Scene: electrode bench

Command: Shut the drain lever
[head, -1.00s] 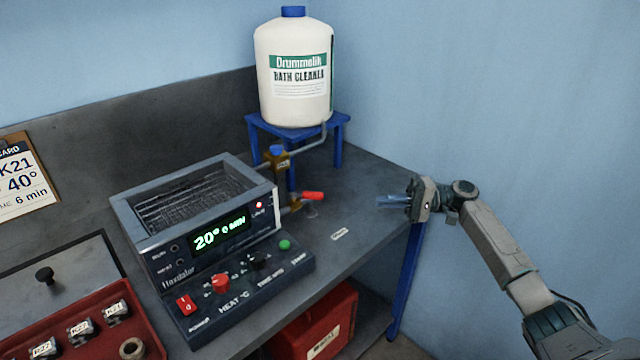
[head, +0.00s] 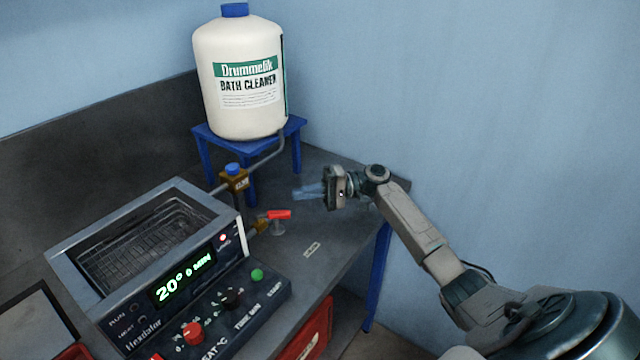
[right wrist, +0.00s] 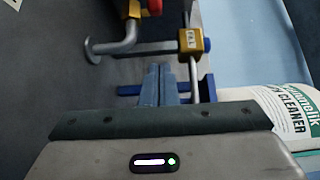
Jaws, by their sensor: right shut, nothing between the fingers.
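The red drain lever (head: 279,215) sits on a brass valve (head: 258,227) at the right side of the bath (head: 150,240). It lies roughly level, pointing right, away from the bath. In the right wrist view a red part of the lever (right wrist: 155,6) shows at the top edge, above a bent metal spout. My right gripper (head: 298,192) is shut and empty. Its blue fingers are just above and right of the lever in the head view, apart from it. The fingertips also show in the right wrist view (right wrist: 160,72). My left gripper is out of view.
A Drummelik bath cleaner jug (head: 240,80) stands on a blue stand (head: 205,140) behind. A pipe with a second, blue-capped valve (head: 234,180) runs from it towards the bath. A small label (head: 312,249) lies on the bench (head: 345,225). The bench's right front is mostly clear.

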